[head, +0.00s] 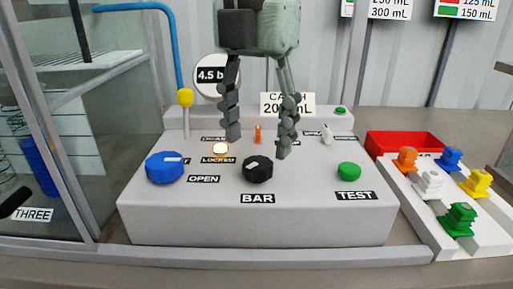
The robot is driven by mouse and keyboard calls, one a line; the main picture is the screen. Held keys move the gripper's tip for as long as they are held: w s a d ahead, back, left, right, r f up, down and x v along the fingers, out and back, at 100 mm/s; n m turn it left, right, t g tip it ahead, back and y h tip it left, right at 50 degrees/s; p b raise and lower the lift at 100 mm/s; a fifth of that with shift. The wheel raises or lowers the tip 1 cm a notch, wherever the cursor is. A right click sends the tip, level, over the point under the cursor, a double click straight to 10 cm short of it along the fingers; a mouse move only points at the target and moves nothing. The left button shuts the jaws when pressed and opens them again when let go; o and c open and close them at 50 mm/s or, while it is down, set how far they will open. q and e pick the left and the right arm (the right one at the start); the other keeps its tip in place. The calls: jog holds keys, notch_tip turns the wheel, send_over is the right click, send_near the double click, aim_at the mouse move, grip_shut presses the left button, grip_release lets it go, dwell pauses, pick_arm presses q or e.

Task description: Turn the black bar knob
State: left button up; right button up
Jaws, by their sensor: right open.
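The black bar knob (258,169) sits at the front middle of the light grey panel box (300,225), above the label BAR. A short white mark shows on its top. My right gripper (258,148) comes down from above with its two dark fingers spread apart, one on each side above and behind the knob in the picture. My left gripper is not in view.
A blue knob (165,167) and a lit button (221,150) lie left of the black knob; a green TEST button (349,171) lies right. A rack with coloured plugs (459,219) and a red tray (401,141) stand at right. A glass-walled cabinet (45,130) stands at left.

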aim_at(256, 164)
jog(key=shift+f, duration=1.95)
jog(key=c, duration=1.2)
